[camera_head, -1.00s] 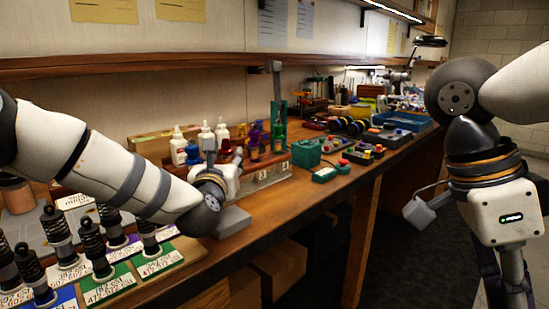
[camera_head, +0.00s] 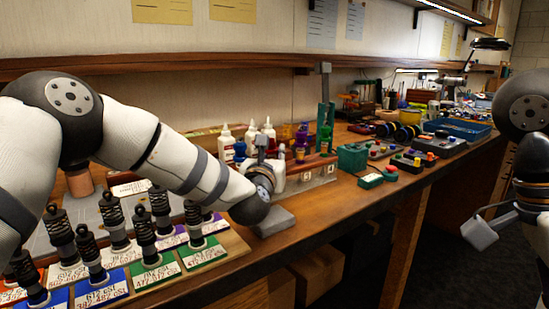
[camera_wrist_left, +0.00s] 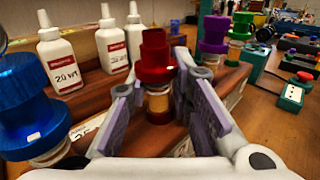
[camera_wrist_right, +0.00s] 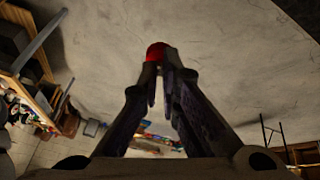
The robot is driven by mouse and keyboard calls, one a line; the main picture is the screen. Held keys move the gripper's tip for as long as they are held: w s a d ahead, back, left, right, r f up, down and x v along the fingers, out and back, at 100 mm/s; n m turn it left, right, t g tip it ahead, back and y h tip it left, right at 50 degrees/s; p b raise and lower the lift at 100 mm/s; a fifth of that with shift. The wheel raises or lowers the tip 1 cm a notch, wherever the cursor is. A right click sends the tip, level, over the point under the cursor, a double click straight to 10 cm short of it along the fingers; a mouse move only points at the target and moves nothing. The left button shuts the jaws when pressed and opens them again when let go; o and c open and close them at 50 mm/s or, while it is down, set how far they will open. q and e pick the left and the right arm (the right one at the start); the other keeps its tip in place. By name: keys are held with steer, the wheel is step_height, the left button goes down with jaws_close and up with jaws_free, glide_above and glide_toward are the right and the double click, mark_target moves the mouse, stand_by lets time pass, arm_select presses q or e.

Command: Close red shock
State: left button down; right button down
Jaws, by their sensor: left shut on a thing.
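The red shock (camera_wrist_left: 154,62) stands upright in the left wrist view, with a red top and a pale amber lower body, in a wooden rack (camera_wrist_left: 165,135). My left gripper (camera_wrist_left: 160,103) is shut on its body, one finger on each side. In the head view my left arm reaches over the bench to the rack, and its fingers are mostly hidden. In the right wrist view my right gripper (camera_wrist_right: 164,72) has its fingertips close together on a small red part (camera_wrist_right: 156,52). Only its rounded end shows. The right fingers are outside the head view.
A blue shock (camera_wrist_left: 30,100) stands close left of my left gripper; purple (camera_wrist_left: 213,33) and green (camera_wrist_left: 240,35) ones stand to the right. White bottles (camera_wrist_left: 58,55) stand behind. Labelled black springs (camera_head: 92,255) fill the near left bench. A teal box (camera_head: 352,157) stands to the right.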

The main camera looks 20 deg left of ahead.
arm_select(q)
step_height(320, 180, up, 10)
steer(key=shift+r, duration=0.1)
arm_select(e)
steer(key=shift+r, duration=0.4)
